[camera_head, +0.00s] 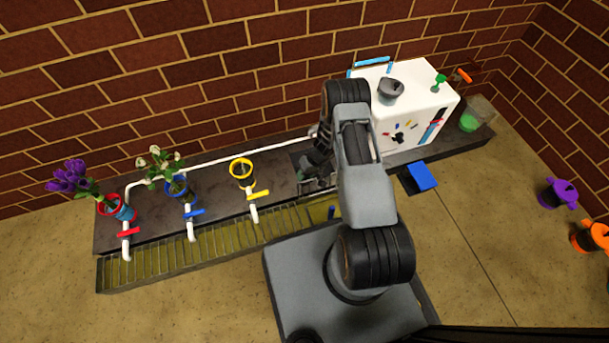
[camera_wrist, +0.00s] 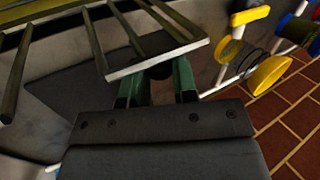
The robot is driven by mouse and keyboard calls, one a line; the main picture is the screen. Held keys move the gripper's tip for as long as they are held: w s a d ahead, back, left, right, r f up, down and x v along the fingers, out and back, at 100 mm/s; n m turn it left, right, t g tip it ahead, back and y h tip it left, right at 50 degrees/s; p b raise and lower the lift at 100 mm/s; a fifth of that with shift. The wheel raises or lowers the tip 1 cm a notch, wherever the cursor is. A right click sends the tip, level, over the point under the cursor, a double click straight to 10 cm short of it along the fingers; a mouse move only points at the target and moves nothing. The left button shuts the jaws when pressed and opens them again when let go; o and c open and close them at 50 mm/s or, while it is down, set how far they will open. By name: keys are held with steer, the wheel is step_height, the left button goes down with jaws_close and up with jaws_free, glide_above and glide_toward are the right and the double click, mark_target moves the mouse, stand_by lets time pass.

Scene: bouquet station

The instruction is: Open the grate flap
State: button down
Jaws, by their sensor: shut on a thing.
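In the wrist view, the grate flap (camera_wrist: 178,53) is a frame of dark bars with a pale edge, across the top left and middle. My gripper (camera_wrist: 157,88) has green fingers on both sides of a dark rounded part at the flap's edge and is shut on it. In the head view, my gripper (camera_head: 316,180) is low over the bench, right of the yellow pot, and my arm hides much of the flap there. The long grate (camera_head: 190,240) runs along the bench front. How far the flap is tilted I cannot tell.
Yellow (camera_head: 242,170), blue (camera_head: 177,187) and red (camera_head: 122,210) pots stand by white pipes with coloured valves, left of my gripper. A white cabinet (camera_head: 423,105) stands at right on the bench. Purple (camera_head: 558,194) and orange (camera_head: 590,237) cans stand on the floor.

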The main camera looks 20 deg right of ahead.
steer(key=shift+s+r, duration=0.15)
steer(key=shift+s, duration=0.55)
steer(key=shift+s+r, duration=0.15)
steer(key=shift+s, duration=0.5)
steer(key=c, duration=0.9)
jaws_free()
steer(key=shift+r, duration=0.1)
steer(key=p+v, duration=0.4)
steer(key=v, duration=0.9)
steer(key=shift+d+r+p, duration=0.25)
steer(key=shift+p, duration=0.1)
steer(key=shift+w, duration=0.1)
